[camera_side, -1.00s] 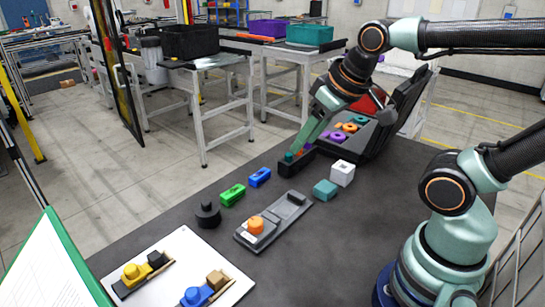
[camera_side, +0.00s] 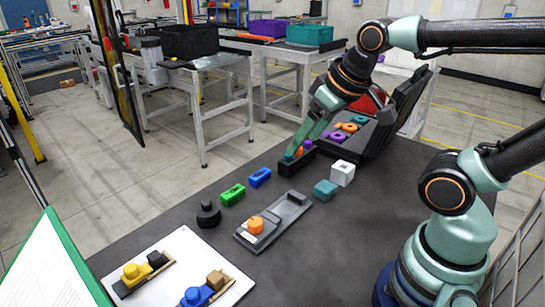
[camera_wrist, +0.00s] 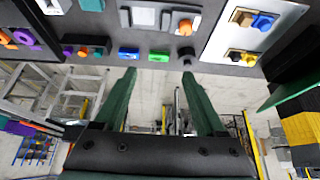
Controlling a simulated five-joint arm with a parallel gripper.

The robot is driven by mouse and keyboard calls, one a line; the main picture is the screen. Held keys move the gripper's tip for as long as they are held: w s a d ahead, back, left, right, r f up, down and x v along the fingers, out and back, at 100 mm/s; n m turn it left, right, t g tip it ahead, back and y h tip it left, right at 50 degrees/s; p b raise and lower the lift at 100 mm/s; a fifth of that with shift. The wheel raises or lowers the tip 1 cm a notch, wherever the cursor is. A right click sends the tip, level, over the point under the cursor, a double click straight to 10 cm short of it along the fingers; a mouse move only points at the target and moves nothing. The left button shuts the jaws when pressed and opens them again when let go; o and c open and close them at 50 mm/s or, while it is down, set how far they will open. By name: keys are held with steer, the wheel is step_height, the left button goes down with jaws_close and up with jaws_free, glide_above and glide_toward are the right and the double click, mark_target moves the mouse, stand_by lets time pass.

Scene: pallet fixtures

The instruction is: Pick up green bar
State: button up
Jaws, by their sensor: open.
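The green bar (camera_side: 233,194) lies flat on the dark table in the side view, with the blue bar (camera_side: 260,177) beside it and a black round knob on its other side. In the wrist view the green bar (camera_wrist: 159,56) shows beyond the fingertips, between the blue bar (camera_wrist: 128,54) and the black knob. My gripper (camera_side: 300,147) is near the black holder in the side view, apart from the green bar. In the wrist view the two green fingers of my gripper (camera_wrist: 159,76) are spread with nothing between them.
The black holder (camera_side: 297,164) carries small coloured pieces near my fingers. The black knob (camera_side: 208,216), a grey fixture (camera_side: 288,211) with an orange knob, a teal block (camera_side: 325,189) and a white block (camera_side: 342,173) stand nearby. A white board (camera_side: 215,262) lies at the front.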

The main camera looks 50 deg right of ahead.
steer(key=w+r+m+g, duration=0.1)
steer(key=w+m+g, duration=0.1)
steer(key=w+m, duration=0.4)
steer(key=m+g, duration=0.4)
steer(key=m, duration=0.8)
glide_above(231, 192)
step_height(231, 192, down, 14)
steer(key=r, duration=0.1)
step_height(231, 192, down, 12)
jaws_close()
